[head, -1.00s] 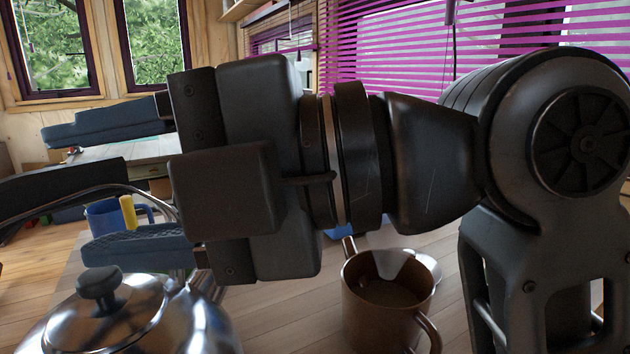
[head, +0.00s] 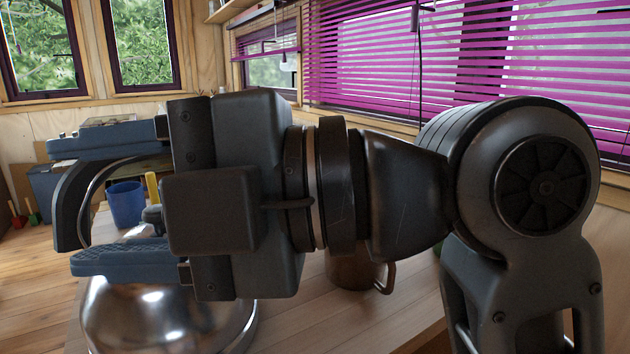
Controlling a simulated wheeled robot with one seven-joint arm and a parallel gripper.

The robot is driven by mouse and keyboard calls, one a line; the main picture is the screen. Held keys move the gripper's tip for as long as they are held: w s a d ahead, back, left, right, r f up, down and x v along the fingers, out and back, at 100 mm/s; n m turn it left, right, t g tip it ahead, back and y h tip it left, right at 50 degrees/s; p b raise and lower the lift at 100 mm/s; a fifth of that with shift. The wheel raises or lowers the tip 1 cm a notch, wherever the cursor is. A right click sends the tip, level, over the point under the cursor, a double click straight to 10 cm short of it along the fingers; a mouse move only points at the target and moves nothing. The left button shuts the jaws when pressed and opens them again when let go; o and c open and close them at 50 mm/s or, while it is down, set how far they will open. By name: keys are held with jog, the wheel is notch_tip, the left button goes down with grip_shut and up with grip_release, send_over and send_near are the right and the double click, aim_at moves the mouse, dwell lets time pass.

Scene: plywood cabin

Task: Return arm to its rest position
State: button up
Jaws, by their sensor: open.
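My gripper (head: 66,206) is at the left of the head view, its two blue-grey fingers wide apart, one above the other, pointing left. It is open and I see nothing clamped in it. A shiny metal kettle (head: 165,315) stands below and behind the fingers. Its dark curved handle (head: 68,208) shows in the gap between the fingers; I cannot tell whether they touch it. The gripper body and lower finger hide the kettle's top. My wrist and forearm stretch across the middle to the right.
A brown mug (head: 352,273) stands on the wooden table (head: 390,318), partly hidden behind my wrist. A blue mug (head: 126,205) and a yellow object (head: 152,188) are beyond the gripper. Windows with purple blinds (head: 380,60) are behind. Bare tabletop shows right of the kettle.

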jog(key=w+d+f+m+t+h+p, duration=0.1)
jog(key=w+d+f+m+t, duration=0.25)
jog(key=f+m+t, duration=0.35)
jog(key=w+d+f+m+t, duration=0.25)
jog(key=d+f+m, duration=0.2)
jog(key=m, duration=0.45)
jog(key=s+d+f+m+t+h, duration=0.45)
jog(key=d+f+m+h, duration=0.35)
jog(key=d+f+m, duration=0.3)
jog(key=s+d+f+m+h+p, duration=0.1)
jog(key=s+d+f+m+h, duration=0.3)
jog(key=s+d+f+h, duration=0.5)
jog(key=s+d+r+m, duration=0.1)
jog(key=s+d, duration=0.1)
jog(key=s, duration=0.6)
jog(key=s+d+r+m+y+p, duration=0.1)
jog(key=s+d, duration=0.2)
jog(key=s, duration=0.4)
jog(key=shift+s+r, duration=0.3)
jog(key=shift+s, duration=0.05)
